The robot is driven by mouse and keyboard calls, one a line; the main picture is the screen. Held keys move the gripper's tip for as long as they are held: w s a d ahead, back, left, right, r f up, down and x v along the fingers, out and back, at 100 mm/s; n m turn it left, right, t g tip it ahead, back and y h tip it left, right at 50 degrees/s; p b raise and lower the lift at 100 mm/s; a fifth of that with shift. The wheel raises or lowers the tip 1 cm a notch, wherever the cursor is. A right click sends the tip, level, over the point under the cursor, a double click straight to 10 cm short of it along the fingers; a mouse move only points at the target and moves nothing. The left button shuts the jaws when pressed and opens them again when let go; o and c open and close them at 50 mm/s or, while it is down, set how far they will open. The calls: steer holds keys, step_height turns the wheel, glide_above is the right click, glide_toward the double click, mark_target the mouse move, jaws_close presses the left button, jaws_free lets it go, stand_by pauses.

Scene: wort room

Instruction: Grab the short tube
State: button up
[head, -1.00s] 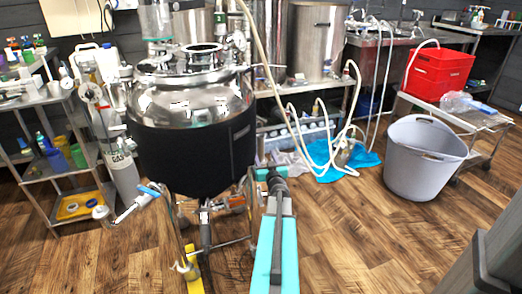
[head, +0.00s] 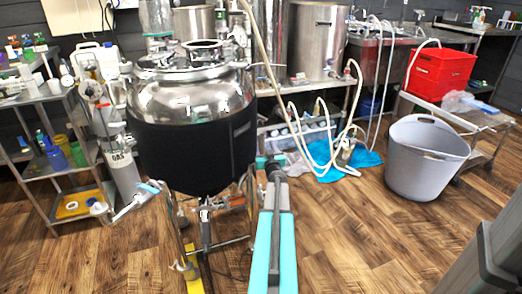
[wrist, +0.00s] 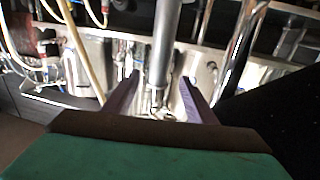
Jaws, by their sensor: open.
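My gripper (wrist: 160,92) shows in the wrist view as two purple fingers, apart and open. A grey metal cylinder (wrist: 166,40) runs down from the top edge and lines up with the gap between the fingers. I cannot tell whether it is the short tube or whether it is within the fingers' reach. In the head view my arm reaches forward, right of the black-jacketed steel kettle (head: 195,150), and the fingers cannot be made out. No short tube stands out clearly there.
The kettle's legs and lower pipework are close left of my arm. White hoses (head: 325,150) lie over a blue cloth (head: 345,167) ahead. A grey tub (head: 425,160) and a red crate (head: 440,72) are at right. A shelf cart (head: 50,190) is at left.

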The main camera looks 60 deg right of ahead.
mark_target(262, 141)
steer(key=shift+x, duration=0.8)
steer(key=shift+b+x, duration=1.1)
steer(key=shift+x, duration=1.5)
steer(key=c, duration=1.1)
steer(key=shift+r, duration=0.1)
steer(key=shift+c, duration=0.2)
